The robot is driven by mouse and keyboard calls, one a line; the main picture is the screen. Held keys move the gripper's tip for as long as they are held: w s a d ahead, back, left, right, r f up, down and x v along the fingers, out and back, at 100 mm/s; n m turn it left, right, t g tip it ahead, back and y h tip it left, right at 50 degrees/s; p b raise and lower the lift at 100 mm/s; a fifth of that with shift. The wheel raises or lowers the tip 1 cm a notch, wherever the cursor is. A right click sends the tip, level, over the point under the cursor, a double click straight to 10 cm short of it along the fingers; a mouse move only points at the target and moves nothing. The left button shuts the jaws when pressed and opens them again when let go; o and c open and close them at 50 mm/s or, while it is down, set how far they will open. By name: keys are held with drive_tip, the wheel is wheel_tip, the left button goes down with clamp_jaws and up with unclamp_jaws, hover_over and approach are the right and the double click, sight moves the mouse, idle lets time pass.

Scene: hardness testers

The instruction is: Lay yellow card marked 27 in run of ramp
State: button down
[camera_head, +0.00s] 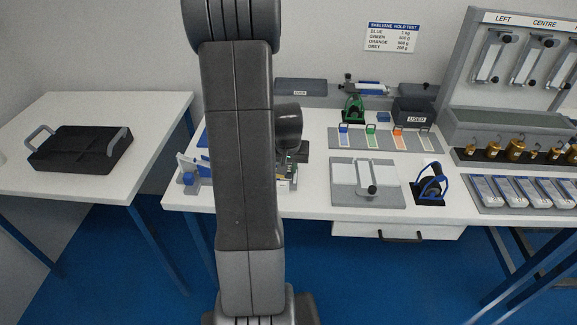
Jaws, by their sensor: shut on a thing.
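My arm hangs down the middle of the view, and its wrist shows at the right of it above the table. My gripper's fingers are hidden behind the arm, and I cannot see what is between them. I cannot make out a yellow card marked 27. A small stand with a white and greenish part (286,183) is partly covered by my arm on the table. A grey base with white plates and a black knob (365,183) lies right of it. I cannot tell for certain which thing is the ramp.
A grey tray (385,150) holds strips with blue, green, orange and grey ends. A dark USED bin (413,112) stands behind it. A blue-handled tool (430,184) stands at the right. A black tray (80,149) sits on the left table, otherwise mostly clear.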

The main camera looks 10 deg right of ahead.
drive_tip(key=shift+f, duration=0.2)
drive_tip(key=c, duration=1.6)
unclamp_jaws()
drive_tip(key=o, duration=0.4)
drive_tip(key=shift+a, duration=0.2)
drive_tip(key=shift+d, duration=0.1)
drive_tip(key=shift+r, duration=0.15)
drive_tip(key=shift+r, duration=0.2)
drive_tip(key=v, duration=1.3)
drive_tip(key=shift+a, duration=0.2)
